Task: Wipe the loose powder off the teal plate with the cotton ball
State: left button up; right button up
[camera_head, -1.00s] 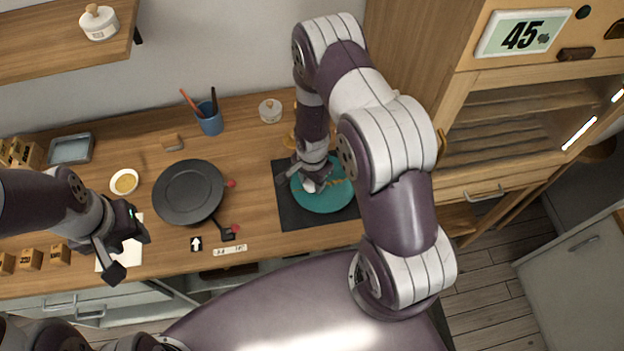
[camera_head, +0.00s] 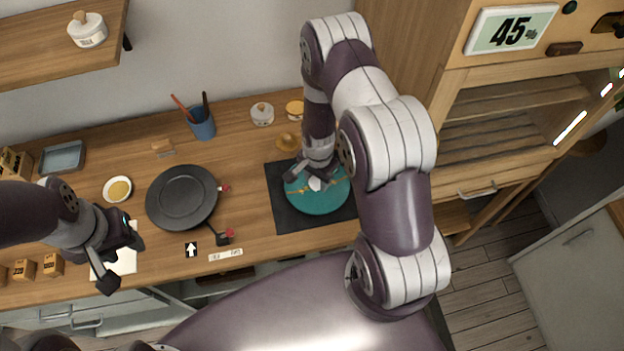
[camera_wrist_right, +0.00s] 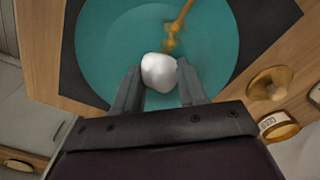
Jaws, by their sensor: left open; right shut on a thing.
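The teal plate (camera_head: 325,203) lies on a dark mat (camera_head: 288,219) at the right of the counter. Gold seams and a yellowish smear of powder (camera_wrist_right: 172,36) show on it in the right wrist view. My right gripper (camera_head: 314,181) is over the plate, shut on the white cotton ball (camera_wrist_right: 158,72). The cotton ball is at or just above the plate's surface; contact is hard to tell. The arm hides part of the plate's far side in the head view. My left gripper (camera_head: 122,262) is open and empty over the left front of the counter, near a white sheet (camera_head: 125,262).
A black round pan-like stand (camera_head: 182,198) sits mid-counter. A small bowl of yellow stuff (camera_head: 118,189), a blue cup with tools (camera_head: 202,124), a white lidded jar (camera_head: 262,114) and a wooden knobbed piece (camera_head: 288,142) stand around. A wooden cabinet (camera_head: 520,110) bounds the right.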

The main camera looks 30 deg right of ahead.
jog(key=shift+s+d, duration=0.45)
jog(key=shift+d, duration=0.15)
jog(key=shift+s+d, duration=0.15)
jog(key=shift+d, duration=0.2)
jog(key=shift+w+d, duration=0.35)
jog(key=shift+d, duration=0.25)
jog(key=shift+w+d, duration=0.15)
jog(key=shift+w, duration=0.05)
jog(key=shift+s, duration=0.6)
jog(key=shift+a, duration=0.25)
